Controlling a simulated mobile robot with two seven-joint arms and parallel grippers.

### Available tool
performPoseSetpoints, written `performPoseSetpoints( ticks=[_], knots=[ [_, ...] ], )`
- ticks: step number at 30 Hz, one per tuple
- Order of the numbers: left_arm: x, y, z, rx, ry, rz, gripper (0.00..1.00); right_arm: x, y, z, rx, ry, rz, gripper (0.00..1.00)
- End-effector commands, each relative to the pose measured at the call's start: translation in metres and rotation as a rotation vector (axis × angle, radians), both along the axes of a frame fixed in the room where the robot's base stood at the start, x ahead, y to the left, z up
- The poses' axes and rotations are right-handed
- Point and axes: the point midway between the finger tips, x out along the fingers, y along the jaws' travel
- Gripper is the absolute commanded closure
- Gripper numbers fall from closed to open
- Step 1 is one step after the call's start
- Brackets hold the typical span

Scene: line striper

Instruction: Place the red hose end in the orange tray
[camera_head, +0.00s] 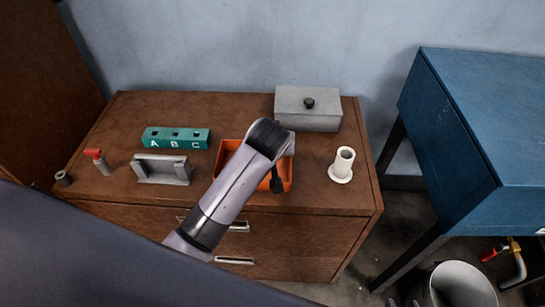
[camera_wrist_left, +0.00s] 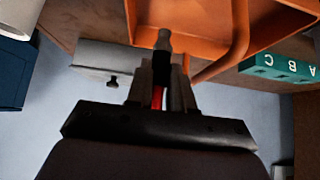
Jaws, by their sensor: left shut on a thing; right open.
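The orange tray (camera_head: 228,150) sits on the brown cabinet top, partly hidden behind my left arm. In the left wrist view the tray (camera_wrist_left: 265,15) is close beyond the fingertips. My left gripper (camera_wrist_left: 163,75) is shut on the red hose end (camera_wrist_left: 157,98); a red strip shows between the fingers, and a dark tip extends past them. In the head view, a dark part of this gripper (camera_head: 277,182) shows over the tray's right side. I cannot tell whether the hose end touches the tray. My right gripper (camera_head: 404,301) shows only partly at the bottom edge, open, near the bucket.
A teal A-B-C block (camera_head: 176,138), a grey bracket (camera_head: 162,169) and a red-handled valve (camera_head: 98,161) stand left of the tray. A grey lidded box (camera_head: 308,108) is behind; a white flanged tube (camera_head: 342,165) is right. A bucket (camera_head: 462,284) stands below the blue cabinet (camera_head: 470,130).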

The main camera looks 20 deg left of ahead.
Motion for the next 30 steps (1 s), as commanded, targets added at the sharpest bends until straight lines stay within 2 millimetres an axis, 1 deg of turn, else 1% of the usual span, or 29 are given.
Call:
performPoseSetpoints(
  ticks=[2, 7, 10, 12, 20, 23, 24, 25, 26, 30],
  knots=[
    [0.000, 0.000, -0.005, 0.001, 0.000, 0.001, 1.00, 0.000, 0.000, -0.001, 0.000, 0.000, 0.000, 0.57],
    [0.000, 0.001, -0.031, 0.002, 0.003, 0.000, 1.00, 0.000, 0.000, -0.004, 0.000, 0.000, 0.000, 0.57],
    [0.000, 0.000, -0.043, 0.002, 0.002, -0.001, 1.00, 0.000, 0.000, -0.005, 0.000, 0.000, 0.000, 0.57],
    [0.000, 0.000, -0.046, 0.001, -0.001, -0.001, 1.00, 0.000, 0.000, -0.005, 0.000, 0.000, 0.000, 0.57],
    [0.000, 0.000, -0.047, 0.000, -0.002, -0.001, 1.00, 0.000, 0.000, -0.005, -0.001, 0.000, -0.001, 0.57],
    [0.000, 0.000, -0.049, 0.000, -0.001, 0.000, 1.00, 0.000, 0.000, -0.006, 0.000, -0.001, -0.001, 0.57],
    [0.000, 0.000, -0.049, 0.000, 0.000, 0.000, 0.68, 0.000, 0.000, -0.005, 0.000, -0.001, -0.001, 0.57],
    [0.000, 0.000, -0.049, 0.000, 0.000, 0.000, 0.59, 0.000, 0.000, -0.005, 0.000, -0.001, -0.001, 0.57],
    [0.000, 0.000, -0.049, 0.000, 0.000, 0.000, 0.53, 0.001, 0.000, -0.005, 0.000, -0.001, -0.001, 0.57],
    [0.000, 0.000, -0.049, 0.000, 0.000, 0.000, 0.53, 0.001, 0.000, -0.005, 0.000, -0.001, -0.001, 0.57]
  ],
)
